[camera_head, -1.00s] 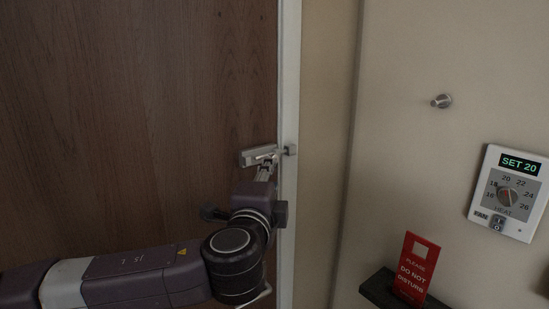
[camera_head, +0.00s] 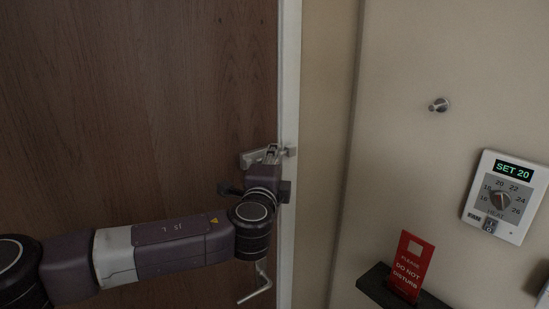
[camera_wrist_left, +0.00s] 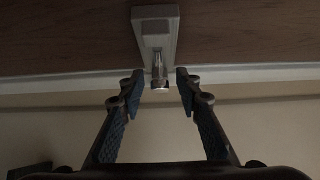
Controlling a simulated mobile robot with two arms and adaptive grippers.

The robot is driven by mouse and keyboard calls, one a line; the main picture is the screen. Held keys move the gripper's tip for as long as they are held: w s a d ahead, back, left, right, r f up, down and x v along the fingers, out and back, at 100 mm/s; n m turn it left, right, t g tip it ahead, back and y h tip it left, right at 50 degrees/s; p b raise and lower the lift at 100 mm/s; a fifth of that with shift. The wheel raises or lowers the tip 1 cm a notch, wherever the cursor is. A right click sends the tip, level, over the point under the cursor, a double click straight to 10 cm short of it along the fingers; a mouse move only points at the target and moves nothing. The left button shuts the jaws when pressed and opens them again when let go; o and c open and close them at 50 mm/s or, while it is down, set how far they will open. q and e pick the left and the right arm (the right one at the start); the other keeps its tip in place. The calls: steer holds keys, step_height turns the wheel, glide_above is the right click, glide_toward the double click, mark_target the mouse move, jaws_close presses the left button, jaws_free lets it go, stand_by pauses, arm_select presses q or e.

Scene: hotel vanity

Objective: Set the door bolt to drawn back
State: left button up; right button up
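The door bolt (camera_head: 251,159) is a pale metal fitting on the brown door near its right edge. Its grey keeper (camera_head: 291,152) sits on the white frame to the right. My left gripper (camera_head: 272,152) is at the bolt and covers part of it. In the left wrist view the bolt's plate (camera_wrist_left: 155,24) and its short metal knob or rod end (camera_wrist_left: 159,72) show. The open fingers of my left gripper (camera_wrist_left: 158,88) stand on both sides of that end, with gaps. How far the bolt reaches into the keeper is hard to tell. My right gripper is not in view.
A metal door lever (camera_head: 258,287) is below my left wrist. On the right wall are a peg (camera_head: 439,105), a thermostat (camera_head: 506,197) and a dark shelf (camera_head: 374,285) with a red do-not-disturb sign (camera_head: 411,265). The door above the bolt is clear.

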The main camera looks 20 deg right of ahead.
arm_select(q)
steer(key=shift+c, duration=0.4)
jaws_close()
steer(key=shift+s+a+f, duration=0.1)
steer(key=shift+f, duration=0.1)
steer(key=a+b, duration=0.1)
steer(key=s+a+b, duration=0.1)
steer(key=a, duration=0.1)
steer(key=shift+a+b, duration=0.15)
steer(key=shift+b, duration=0.25)
